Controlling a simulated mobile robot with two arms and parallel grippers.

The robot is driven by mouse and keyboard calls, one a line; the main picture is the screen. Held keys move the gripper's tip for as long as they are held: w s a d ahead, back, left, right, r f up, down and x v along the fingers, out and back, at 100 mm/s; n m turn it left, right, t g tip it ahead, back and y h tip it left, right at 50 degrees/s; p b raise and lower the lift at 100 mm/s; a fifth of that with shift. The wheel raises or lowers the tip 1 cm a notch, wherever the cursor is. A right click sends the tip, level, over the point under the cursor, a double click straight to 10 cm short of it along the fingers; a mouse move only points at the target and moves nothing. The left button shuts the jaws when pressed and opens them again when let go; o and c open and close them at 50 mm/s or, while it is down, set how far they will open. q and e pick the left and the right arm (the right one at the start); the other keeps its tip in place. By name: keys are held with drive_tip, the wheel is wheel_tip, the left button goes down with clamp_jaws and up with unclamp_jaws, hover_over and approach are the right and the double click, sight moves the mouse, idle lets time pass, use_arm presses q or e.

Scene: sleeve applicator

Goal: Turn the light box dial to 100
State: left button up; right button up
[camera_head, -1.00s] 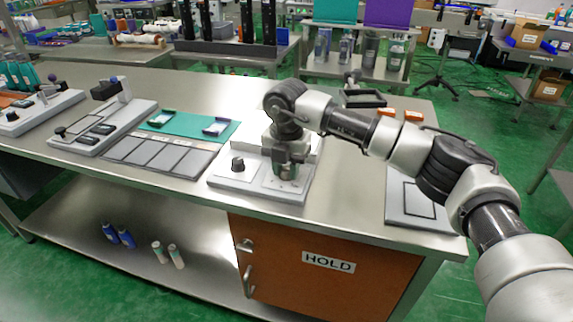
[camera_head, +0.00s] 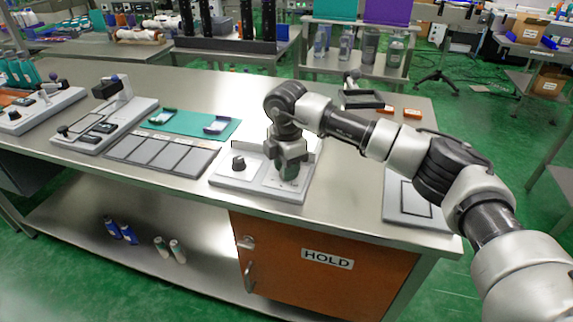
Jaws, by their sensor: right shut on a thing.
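The light box (camera_head: 226,181) is a low pale grey unit at the front edge of the steel table, with a bright upright panel behind it. A black knob (camera_head: 238,163) stands free on its left half. My right gripper (camera_head: 288,172) points down at the right half of the box and is shut on a small part there. My fingers hide that part, so I cannot read its setting; it looks like a dial. Small marks on the plate beside it are too small to read. My left gripper is not in view.
A grey panelled tray (camera_head: 160,158) and a green mat (camera_head: 190,127) lie left of the box. A grey plate with a black outline (camera_head: 414,203) lies to the right. A black tray (camera_head: 363,99) and orange items stand behind my right arm.

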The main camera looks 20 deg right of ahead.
idle(0.3)
drive_tip(key=o, duration=0.9)
drive_tip(key=shift+o, duration=0.2)
wheel_tip(320, 180, up, 11)
drive_tip(key=shift+f, duration=0.1)
